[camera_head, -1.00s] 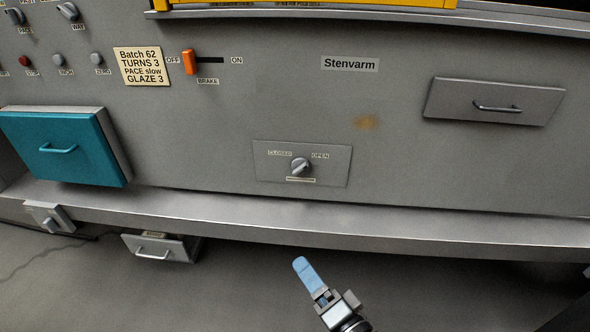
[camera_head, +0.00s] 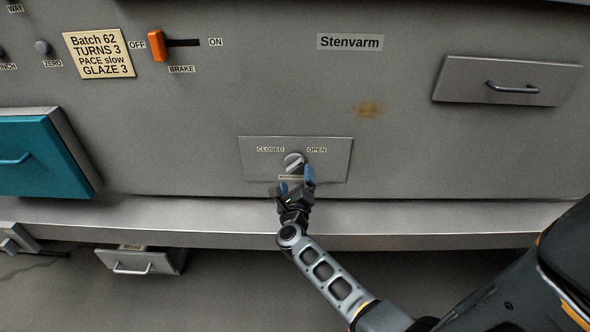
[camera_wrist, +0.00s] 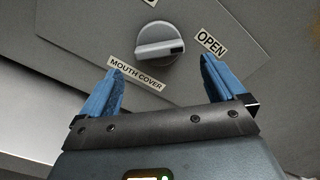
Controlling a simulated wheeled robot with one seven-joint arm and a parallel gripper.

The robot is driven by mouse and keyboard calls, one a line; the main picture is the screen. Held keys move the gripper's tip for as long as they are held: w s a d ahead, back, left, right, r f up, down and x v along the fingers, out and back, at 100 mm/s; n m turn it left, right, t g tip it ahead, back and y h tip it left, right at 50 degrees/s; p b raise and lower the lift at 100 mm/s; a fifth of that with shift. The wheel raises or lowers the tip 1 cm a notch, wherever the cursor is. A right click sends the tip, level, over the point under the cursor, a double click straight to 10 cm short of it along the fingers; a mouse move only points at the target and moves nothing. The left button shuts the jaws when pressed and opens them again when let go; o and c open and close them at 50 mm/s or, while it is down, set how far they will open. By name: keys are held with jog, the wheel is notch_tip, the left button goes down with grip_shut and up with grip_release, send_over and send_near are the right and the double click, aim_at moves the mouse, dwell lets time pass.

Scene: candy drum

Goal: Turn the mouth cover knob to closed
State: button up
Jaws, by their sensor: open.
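The mouth cover knob (camera_head: 294,161) is a round grey knob on a plate (camera_head: 255,148) on the machine's front. In the head view it sits between the CLOSED label (camera_head: 270,149) and the OPEN label (camera_head: 316,150). In the wrist view the knob (camera_wrist: 158,44) shows a raised grip bar whose dark mark points toward the OPEN label (camera_wrist: 211,43). My gripper (camera_head: 296,180) is open, its blue fingers just below the knob. In the wrist view my gripper (camera_wrist: 162,78) has its fingertips apart, with the knob ahead of the gap and nothing between them.
A metal ledge (camera_head: 200,222) runs below the plate. A teal drawer (camera_head: 35,155) juts out at the left, and a handled grey drawer (camera_head: 505,80) is at the upper right. The orange brake slider (camera_head: 157,45) stands at OFF. The panel around the knob is clear.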

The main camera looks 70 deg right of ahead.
aim_at(295, 165)
jog(key=x, duration=0.5)
jog(key=shift+w+d+b, duration=0.15)
jog(key=shift+d+b, duration=0.15)
jog(key=shift+b, duration=0.05)
jog(key=shift+c, duration=0.2)
jog(key=c, duration=0.9)
